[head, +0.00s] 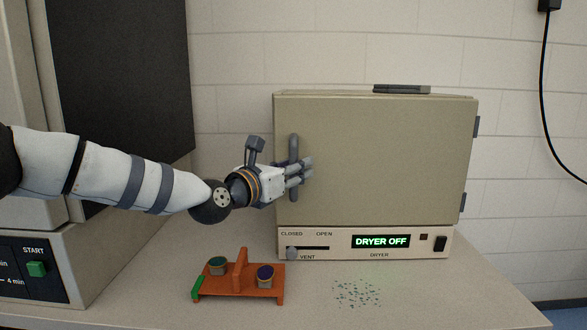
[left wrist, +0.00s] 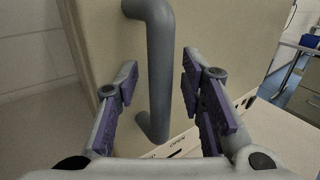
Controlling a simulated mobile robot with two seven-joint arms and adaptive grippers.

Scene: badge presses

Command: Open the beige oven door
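The beige oven (head: 375,160) stands on the bench with its door shut, and its panel reads DRYER OFF. Hinges show on the door's right edge. A grey vertical bar handle (head: 294,150) is at the door's left side. My left gripper (head: 306,172) is at the handle's lower part. In the left wrist view the handle (left wrist: 160,75) runs between the two spread fingers of my left gripper (left wrist: 160,98), with gaps visible on both sides. The fingers are open and do not appear to touch it. My right gripper is in neither view.
An orange rack (head: 240,283) with two small round pieces stands on the bench in front, below my left arm. Scattered green bits (head: 357,293) lie right of it. A large machine with a START button (head: 36,268) stands at the left. A dark object (head: 402,89) lies on the oven's top.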

